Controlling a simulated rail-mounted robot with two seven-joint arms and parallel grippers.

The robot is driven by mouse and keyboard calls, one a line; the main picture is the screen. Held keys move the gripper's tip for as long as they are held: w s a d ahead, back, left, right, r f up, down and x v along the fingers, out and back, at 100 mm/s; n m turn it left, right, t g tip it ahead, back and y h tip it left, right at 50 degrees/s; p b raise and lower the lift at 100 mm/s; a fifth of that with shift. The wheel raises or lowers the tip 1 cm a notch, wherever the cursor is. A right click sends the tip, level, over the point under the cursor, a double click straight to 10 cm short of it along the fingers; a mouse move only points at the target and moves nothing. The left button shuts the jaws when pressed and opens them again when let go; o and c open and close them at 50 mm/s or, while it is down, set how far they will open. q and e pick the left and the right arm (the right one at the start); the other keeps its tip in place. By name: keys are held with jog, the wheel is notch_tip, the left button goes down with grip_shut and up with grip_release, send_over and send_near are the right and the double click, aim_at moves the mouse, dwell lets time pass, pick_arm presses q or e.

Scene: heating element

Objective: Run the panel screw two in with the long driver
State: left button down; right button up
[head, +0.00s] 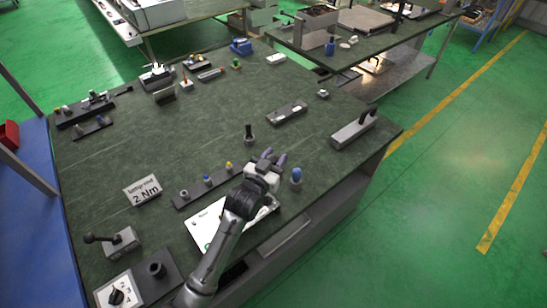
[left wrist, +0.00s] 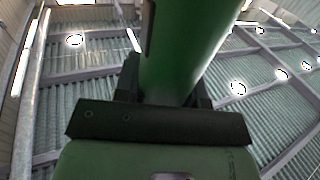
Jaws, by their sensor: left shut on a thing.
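My left gripper (head: 272,160) reaches over the table from the bottom of the head view, above the right end of a white panel (head: 203,228). My arm covers part of this panel. In the left wrist view, a large green thing (left wrist: 185,45) rises between dark gripper parts, and the left gripper is shut on it. I cannot tell whether it is the long driver. The panel screws are too small or hidden to tell apart. A dark rack (head: 215,188) beside the arm holds pieces with grey, blue and yellow tops. My right gripper is not in view.
A blue-topped piece (head: 296,174) stands right of the gripper, and a black upright piece (head: 249,134) behind it. A "2 Nm" sign (head: 142,190), a lever box (head: 121,243) and a numbered dial (head: 118,292) are at left. The table's middle (head: 190,130) is largely clear.

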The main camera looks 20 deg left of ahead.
pick_arm(q)
jog(key=shift+s+a, duration=0.2)
jog(key=shift+s, duration=0.25)
jog(key=shift+w+d, duration=0.1)
jog(key=shift+w, duration=0.1)
jog(key=shift+r+p, duration=0.1)
jog(key=shift+p, duration=0.3)
jog(key=shift+f+b, duration=0.55)
jog(key=shift+f, duration=0.35)
jog(key=shift+f+b, duration=0.85)
jog(key=shift+f, duration=0.95)
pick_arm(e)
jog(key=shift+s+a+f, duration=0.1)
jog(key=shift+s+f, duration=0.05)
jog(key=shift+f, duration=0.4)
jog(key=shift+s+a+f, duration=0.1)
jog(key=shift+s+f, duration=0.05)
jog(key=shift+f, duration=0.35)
pick_arm(q)
jog(key=shift+p, duration=0.6)
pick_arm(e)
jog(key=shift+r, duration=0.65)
pick_arm(q)
jog(key=shift+f, duration=0.15)
